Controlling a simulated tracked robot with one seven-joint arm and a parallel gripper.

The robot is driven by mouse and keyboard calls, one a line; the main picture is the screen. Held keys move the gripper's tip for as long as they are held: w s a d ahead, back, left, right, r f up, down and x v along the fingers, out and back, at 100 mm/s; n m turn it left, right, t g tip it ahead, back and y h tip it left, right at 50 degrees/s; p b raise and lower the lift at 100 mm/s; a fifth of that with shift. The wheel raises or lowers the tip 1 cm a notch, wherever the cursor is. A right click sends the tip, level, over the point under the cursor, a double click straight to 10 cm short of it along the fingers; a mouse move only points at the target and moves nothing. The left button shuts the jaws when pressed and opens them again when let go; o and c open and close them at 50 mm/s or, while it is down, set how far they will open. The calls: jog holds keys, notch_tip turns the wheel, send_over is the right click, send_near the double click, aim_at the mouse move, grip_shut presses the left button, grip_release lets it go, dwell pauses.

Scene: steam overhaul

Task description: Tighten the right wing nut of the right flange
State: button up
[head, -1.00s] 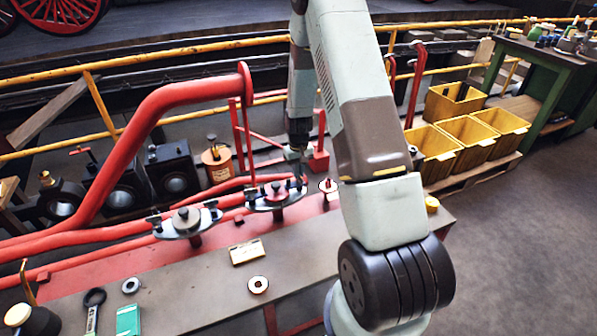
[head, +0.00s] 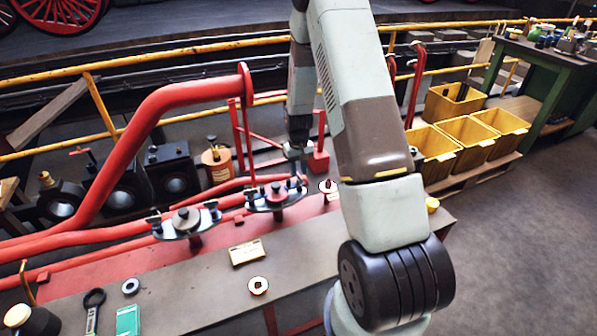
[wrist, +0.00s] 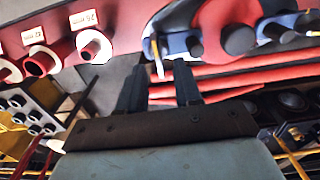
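The right flange (head: 265,201) sits on the red pipework beside the grey bench, with a dark round boss in its middle. Its right end is partly covered by my gripper (head: 297,172) in the head view. The right wing nut (wrist: 158,57) appears there as a small part at the plate's end, just beyond the fingertips. My gripper (wrist: 158,72) has its two dark fingers apart, with nothing visible held between them. I cannot tell whether they touch the nut.
The left flange (head: 187,219) stands to the left. A yellow-edged plate (head: 246,252), a washer (head: 258,285) and a wrench (head: 93,308) lie on the bench. A thick red pipe (head: 150,120) rises at left. Yellow bins (head: 435,150) stand at right.

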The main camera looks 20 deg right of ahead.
notch_tip(320, 180, up, 13)
jog(key=shift+f, duration=0.2)
dwell(0.6)
notch_tip(320, 180, up, 13)
jog(key=t, duration=0.1)
send_over(298, 174)
jog(key=s+a, duration=0.2)
jog(key=s, duration=0.3)
jog(key=s+a+r+t, duration=0.1)
jog(key=s+r+t, duration=0.1)
jog(key=s+r, duration=0.55)
jog(key=s+a+r+t, duration=0.1)
jog(key=s+r, duration=0.3)
jog(key=s, duration=0.6)
jog(key=s+a+r+t, duration=0.1)
jog(key=s+r, duration=0.4)
jog(key=s, duration=0.5)
jog(key=shift+s+a+t, duration=0.15)
jog(key=shift+a+t, duration=0.15)
jog(key=shift+a, duration=0.2)
